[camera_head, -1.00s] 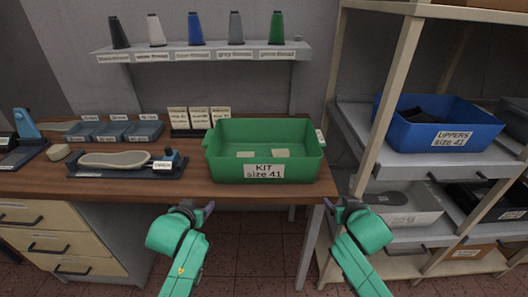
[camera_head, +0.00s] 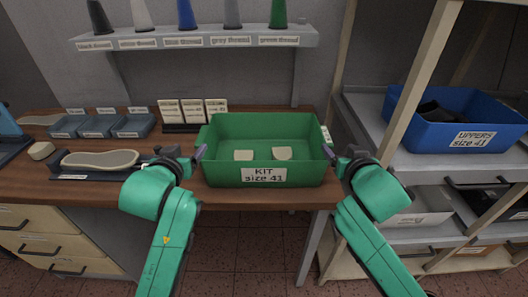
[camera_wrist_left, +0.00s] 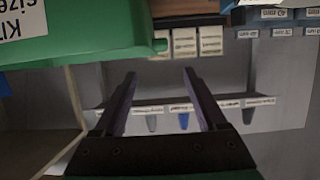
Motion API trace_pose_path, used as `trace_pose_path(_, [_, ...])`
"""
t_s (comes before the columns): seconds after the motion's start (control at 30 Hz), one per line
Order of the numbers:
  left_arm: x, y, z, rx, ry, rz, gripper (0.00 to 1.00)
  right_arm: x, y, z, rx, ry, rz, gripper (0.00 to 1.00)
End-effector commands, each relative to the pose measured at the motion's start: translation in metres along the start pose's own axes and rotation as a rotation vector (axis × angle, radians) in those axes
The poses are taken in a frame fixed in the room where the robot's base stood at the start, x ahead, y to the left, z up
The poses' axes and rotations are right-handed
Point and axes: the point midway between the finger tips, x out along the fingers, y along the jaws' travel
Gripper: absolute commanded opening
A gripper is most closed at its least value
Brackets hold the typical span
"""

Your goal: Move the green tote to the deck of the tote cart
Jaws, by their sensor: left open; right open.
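The green tote (camera_head: 222,176), labelled KIT size 41, stands on the wooden workbench (camera_head: 60,190) near its right end. Two pale flat pieces lie inside it. My left gripper (camera_head: 200,152) is beside the tote's left end, close to the rim. In the left wrist view my left gripper (camera_wrist_left: 158,78) has its two dark fingers apart with nothing between them; the tote (camera_wrist_left: 85,35) is at the upper left. My right gripper (camera_head: 330,153) is beside the tote's right end, open; whether it touches cannot be told. No tote cart is in view.
A shelf rack on the right holds a blue UPPERS bin (camera_head: 440,138); its upright (camera_head: 405,90) stands near my right arm. A wall shelf (camera_head: 200,40) with several thread cones is above the bench. A shoe-shaped piece (camera_head: 98,159) and small grey trays (camera_head: 100,126) lie left.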

Motion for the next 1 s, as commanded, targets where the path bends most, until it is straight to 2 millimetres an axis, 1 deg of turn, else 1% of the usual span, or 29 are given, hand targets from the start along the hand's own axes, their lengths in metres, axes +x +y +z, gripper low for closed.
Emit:
trace_pose_path(0.5, [0.1, 0.0, -0.001, 0.0, 0.0, -0.001, 0.74, 0.1, 0.001, 0.0, -0.001, -0.001, 0.002, 0.74])
trace_pose_path(0.6, [0.117, 0.0, 0.0, 0.0, -0.001, -0.001, 0.74, 0.117, 0.0, -0.001, 0.001, 0.0, 0.001, 0.74])
trace_pose_path(0.7, [0.129, 0.0, 0.0, 0.0, -0.001, 0.0, 0.74, 0.129, 0.0, -0.001, 0.001, 0.001, 0.001, 0.74])
trace_pose_path(0.8, [0.135, 0.0, 0.0, -0.001, -0.001, 0.0, 0.74, 0.135, 0.0, -0.001, 0.001, 0.001, 0.0, 0.74])
trace_pose_path(1.0, [0.136, 0.0, 0.0, -0.001, 0.0, 0.0, 0.74, 0.136, 0.0, 0.0, 0.001, 0.001, 0.0, 0.74])
